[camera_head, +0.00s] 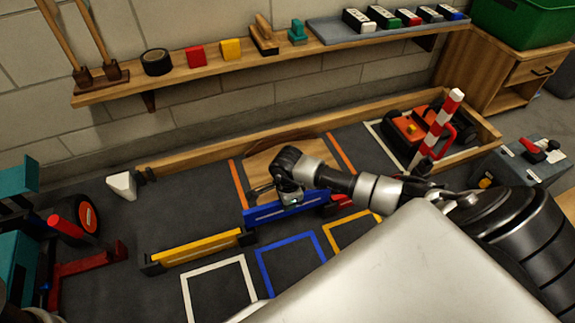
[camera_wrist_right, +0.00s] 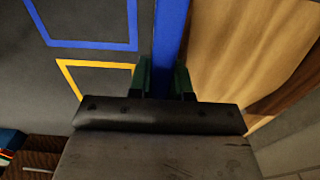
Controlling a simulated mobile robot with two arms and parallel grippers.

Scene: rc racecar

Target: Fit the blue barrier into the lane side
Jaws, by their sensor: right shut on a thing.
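The blue barrier (camera_head: 285,208) is a long, thin bar in the middle of the dark lane floor, between the yellow barrier and a red piece. My right gripper (camera_head: 289,194) is shut on it from above, and the right wrist view shows the blue barrier (camera_wrist_right: 170,45) between the dark green fingertips (camera_wrist_right: 168,78). The yellow barrier (camera_head: 198,248) lies to its left, with dark end blocks. The red piece (camera_head: 338,203) is mostly hidden behind my right arm. I cannot tell whether the blue barrier touches the floor or its neighbours. My left gripper is not in view.
White (camera_head: 217,260), blue (camera_head: 260,250) and yellow (camera_head: 328,240) floor outlines lie in front of the barriers. A wooden ramp (camera_head: 262,162) stands behind. A red-orange car (camera_head: 400,132) and a striped post (camera_head: 436,130) are at the back right. A wooden wall (camera_head: 215,150) borders the back.

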